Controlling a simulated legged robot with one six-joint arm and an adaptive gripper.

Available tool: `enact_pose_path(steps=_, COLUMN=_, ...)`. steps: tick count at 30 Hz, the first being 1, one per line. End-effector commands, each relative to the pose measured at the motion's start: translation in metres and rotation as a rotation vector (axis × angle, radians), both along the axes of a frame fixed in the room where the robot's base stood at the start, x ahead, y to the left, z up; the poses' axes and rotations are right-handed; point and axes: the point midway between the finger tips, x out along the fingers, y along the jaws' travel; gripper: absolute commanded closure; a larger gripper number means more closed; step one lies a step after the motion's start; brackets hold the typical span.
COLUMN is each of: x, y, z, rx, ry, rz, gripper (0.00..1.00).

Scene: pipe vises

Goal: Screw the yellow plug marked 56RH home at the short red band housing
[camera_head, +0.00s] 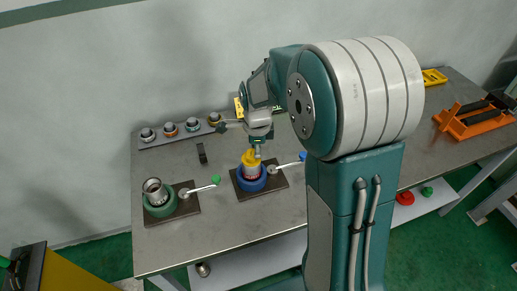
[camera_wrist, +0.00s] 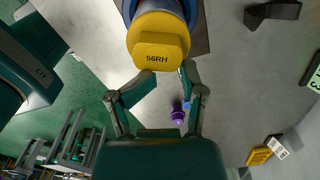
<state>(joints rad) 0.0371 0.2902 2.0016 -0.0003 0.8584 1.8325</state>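The yellow plug (camera_wrist: 160,48) marked 56RH fills the top middle of the wrist view, its marked flat face towards the camera. In the head view the yellow plug (camera_head: 251,157) sits on top of a housing in the blue vise (camera_head: 251,181); a little red shows below the plug, and most of that housing is hidden. My gripper (camera_wrist: 169,73) has its two fingers apart, with the tips at the near edge of the plug's head. In the head view my gripper (camera_head: 258,149) is just above the plug. I see no clear grip on it.
A green vise (camera_head: 160,205) holding a metal housing stands at left. Both vises have levers, one green-tipped (camera_head: 215,180), one blue-tipped (camera_head: 303,156). Several fittings line a rail (camera_head: 178,136) at the back. A dark bracket (camera_head: 202,154) stands between. The table's front left is clear.

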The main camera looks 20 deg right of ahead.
Motion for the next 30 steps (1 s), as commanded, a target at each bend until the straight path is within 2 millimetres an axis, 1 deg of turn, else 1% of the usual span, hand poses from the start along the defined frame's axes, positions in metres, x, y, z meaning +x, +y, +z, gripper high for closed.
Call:
enact_pose_path(steps=9, x=0.003, y=-0.002, z=0.002, rx=0.0, ry=-0.007, rz=0.0, gripper=0.42)
enact_pose_path(steps=11, x=0.003, y=-0.002, z=0.004, rx=0.001, ry=-0.009, rz=0.001, gripper=0.42)
enact_pose_path(steps=18, x=0.003, y=-0.002, z=0.023, rx=0.0, ry=-0.011, rz=0.001, gripper=0.42)
enact_pose_path(steps=25, x=0.003, y=-0.002, z=0.024, rx=-0.001, ry=-0.01, rz=0.002, gripper=0.42)
enact_pose_path(steps=28, x=0.004, y=-0.002, z=0.024, rx=-0.001, ry=-0.01, rz=0.044, gripper=0.42)
enact_pose_path(steps=30, x=0.005, y=-0.001, z=0.024, rx=0.0, ry=-0.01, rz=0.118, gripper=0.42)
